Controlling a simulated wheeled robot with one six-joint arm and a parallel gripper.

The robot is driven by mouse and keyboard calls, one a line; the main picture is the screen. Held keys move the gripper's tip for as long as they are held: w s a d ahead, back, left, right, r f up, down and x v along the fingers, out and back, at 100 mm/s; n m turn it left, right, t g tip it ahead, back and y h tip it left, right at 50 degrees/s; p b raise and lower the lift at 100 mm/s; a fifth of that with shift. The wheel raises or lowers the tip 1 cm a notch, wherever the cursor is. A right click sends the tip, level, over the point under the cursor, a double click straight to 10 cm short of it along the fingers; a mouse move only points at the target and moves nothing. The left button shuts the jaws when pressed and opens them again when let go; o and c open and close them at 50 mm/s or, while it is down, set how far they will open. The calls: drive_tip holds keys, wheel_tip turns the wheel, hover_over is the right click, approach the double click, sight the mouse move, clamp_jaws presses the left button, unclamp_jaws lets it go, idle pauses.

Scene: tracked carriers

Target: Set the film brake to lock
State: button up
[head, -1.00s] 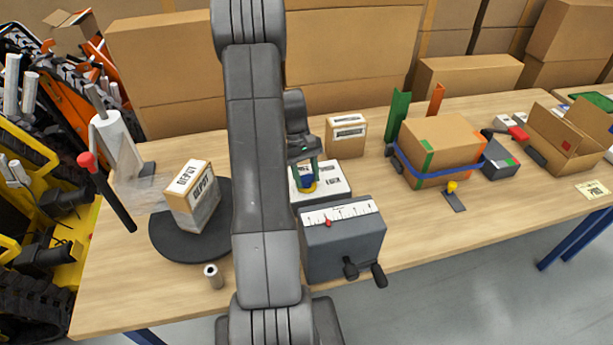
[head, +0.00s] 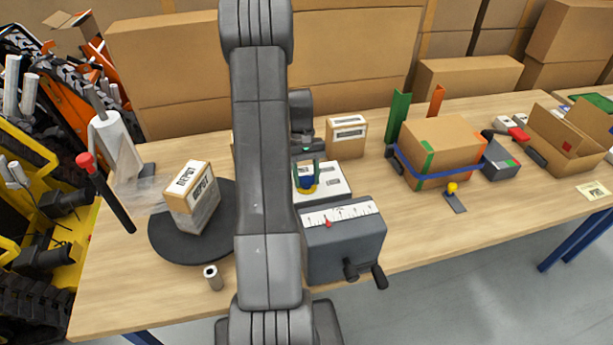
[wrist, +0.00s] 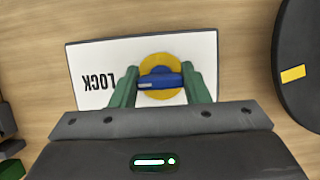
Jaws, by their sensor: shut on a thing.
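The film brake is a white plate (wrist: 200,55) with a yellow disc (wrist: 160,62) and a blue knob (wrist: 162,81) on it. The word LOCK shows upside down at the plate's left in the wrist view. The knob lies nearly level there, its pale-marked end at the left towards LOCK. My gripper (wrist: 160,88) has its green fingers on either side of the knob, shut on it. In the head view the brake (head: 340,187) is on the table beside my arm, with my gripper (head: 307,174) over the knob. My arm hides part of the plate.
A grey box with a scale and crank (head: 345,245) stands just in front of the brake. A black turntable (head: 170,245) carrying a labelled carton (head: 190,200) is left of my arm. A small carton (head: 346,138) stands behind.

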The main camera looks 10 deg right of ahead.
drive_tip(key=o, duration=1)
drive_tip(key=b+v, duration=0.1)
drive_tip(key=v, duration=1.3)
drive_tip(key=shift+b, duration=0.3)
drive_tip(key=shift+s+f, duration=0.1)
drive_tip(key=p+x, duration=0.1)
drive_tip(key=x, duration=1.2)
drive_tip(key=shift+s+f+p, duration=0.1)
drive_tip(key=shift+f+p, duration=0.2)
drive_tip(key=shift+f, duration=0.05)
